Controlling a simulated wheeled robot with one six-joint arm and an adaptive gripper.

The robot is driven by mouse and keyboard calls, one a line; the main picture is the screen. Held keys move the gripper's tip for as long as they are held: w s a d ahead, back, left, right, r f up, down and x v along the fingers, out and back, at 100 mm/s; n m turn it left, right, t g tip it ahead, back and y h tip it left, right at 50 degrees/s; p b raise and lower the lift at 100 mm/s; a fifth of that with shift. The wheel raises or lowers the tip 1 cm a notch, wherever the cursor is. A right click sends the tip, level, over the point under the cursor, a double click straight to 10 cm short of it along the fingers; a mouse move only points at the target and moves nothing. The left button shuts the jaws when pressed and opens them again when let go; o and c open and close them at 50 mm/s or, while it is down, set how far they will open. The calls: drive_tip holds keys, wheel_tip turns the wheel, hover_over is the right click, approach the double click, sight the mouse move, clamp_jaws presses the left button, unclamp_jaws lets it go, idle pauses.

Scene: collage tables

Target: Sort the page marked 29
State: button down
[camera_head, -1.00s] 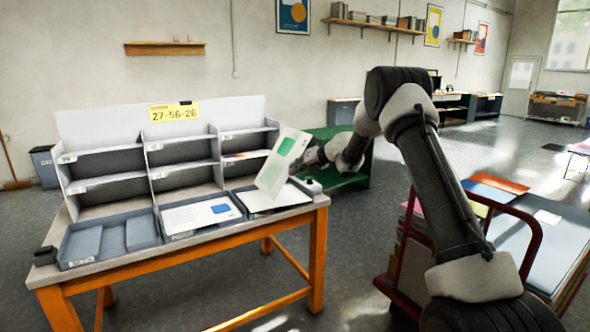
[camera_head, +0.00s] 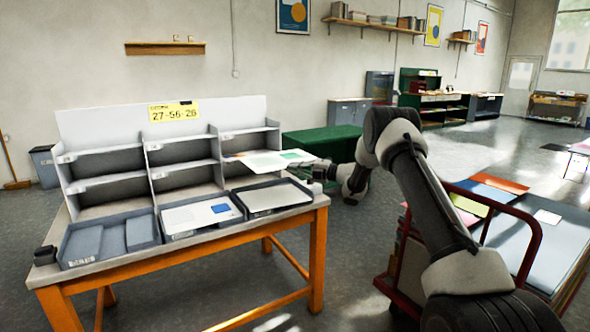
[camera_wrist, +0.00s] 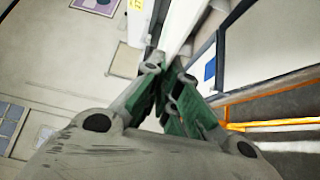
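A white page (camera_head: 268,163) with a green patch is held nearly flat in the head view, at the right column of the sorting rack (camera_head: 188,146). Its left end overlaps the front of a right-column compartment; I cannot tell whether it is inside. No number on it is legible. My gripper (camera_head: 316,169) is at the page's right end, shut on it. In the wrist view, the green-padded fingers of my gripper (camera_wrist: 165,72) close together on a thin white sheet seen nearly edge-on.
A sign (camera_head: 174,112) reading 27-56-26 tops the rack. In front are a left tray (camera_head: 72,258) with grey-blue pieces, a middle tray (camera_head: 180,235) with a blue-patched sheet, and a right tray (camera_head: 268,211). A red cart (camera_head: 531,240) with boards stands right.

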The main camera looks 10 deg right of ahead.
drive_tip(key=m+t+y, duration=0.1)
drive_tip(key=m+t, duration=0.2)
drive_tip(key=m, duration=0.1)
drive_tip(key=m+t+y, duration=0.1)
drive_tip(key=m+t, duration=0.2)
drive_tip(key=m, duration=0.2)
drive_tip(key=shift+m, duration=0.3)
drive_tip(key=m+t+h, duration=0.2)
drive_tip(key=m+h, duration=0.1)
drive_tip(key=m, duration=0.2)
drive_tip(key=m+t+h, duration=0.3)
drive_tip(key=m, duration=0.2)
drive_tip(key=m+t+h, duration=0.3)
drive_tip(key=m, duration=0.3)
drive_tip(key=shift+h, duration=0.4)
drive_tip(key=shift+t, duration=0.3)
